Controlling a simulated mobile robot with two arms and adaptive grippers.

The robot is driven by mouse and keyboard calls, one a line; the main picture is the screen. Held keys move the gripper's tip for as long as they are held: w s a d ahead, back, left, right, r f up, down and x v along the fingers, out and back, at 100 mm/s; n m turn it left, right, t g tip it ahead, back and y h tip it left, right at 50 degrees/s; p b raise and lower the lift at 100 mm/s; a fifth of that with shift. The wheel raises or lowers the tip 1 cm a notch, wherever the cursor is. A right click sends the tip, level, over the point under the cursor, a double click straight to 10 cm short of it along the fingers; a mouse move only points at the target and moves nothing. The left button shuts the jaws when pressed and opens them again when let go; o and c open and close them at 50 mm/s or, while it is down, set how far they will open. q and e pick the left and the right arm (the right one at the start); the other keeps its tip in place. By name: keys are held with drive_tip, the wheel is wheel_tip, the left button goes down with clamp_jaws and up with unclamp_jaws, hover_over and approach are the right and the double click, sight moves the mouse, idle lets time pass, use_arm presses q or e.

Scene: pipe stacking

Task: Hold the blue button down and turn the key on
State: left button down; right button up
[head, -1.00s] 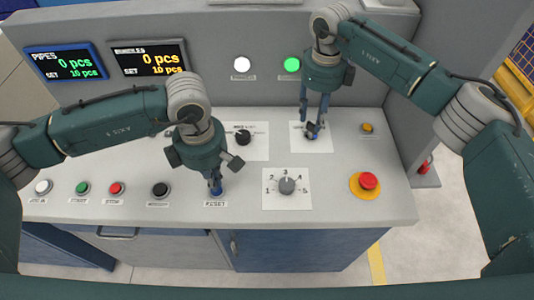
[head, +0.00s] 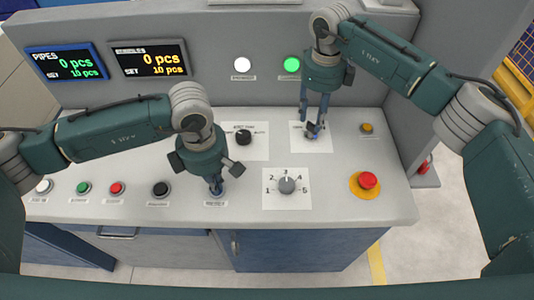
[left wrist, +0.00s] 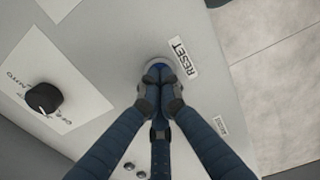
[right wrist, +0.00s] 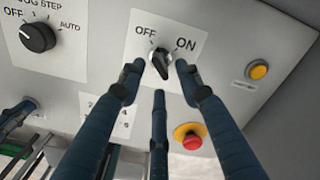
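The blue button, labelled RESET, shows as a thin blue rim in the left wrist view (left wrist: 155,64). My left gripper (head: 216,188) has its fingers together, with the tips on the button and covering most of it; how far the button is pressed in cannot be told. The key switch (right wrist: 160,62) has a silver collar and a dark key, on a white plate (right wrist: 133,42) marked OFF and ON. My right gripper (right wrist: 157,72) is open, its fingers spread on both sides of the key, with a visible gap. The key's exact setting is unclear.
A black selector knob (head: 243,137) lies between the grippers. A grey numbered dial (head: 287,185), a red emergency button (head: 368,181) and a yellow button (head: 367,128) are nearby. A row of buttons runs left, including a black one (head: 161,189). The white (head: 242,64) and green (head: 292,64) lamps look bright.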

sight(313, 124)
drive_tip(key=shift+f, duration=0.2)
drive_tip(key=shift+w+f, duration=0.1)
drive_tip(key=shift+f, duration=2.35)
drive_tip(key=shift+r, duration=0.1)
clamp_jaws()
drive_tip(key=shift+w+d, duration=0.1)
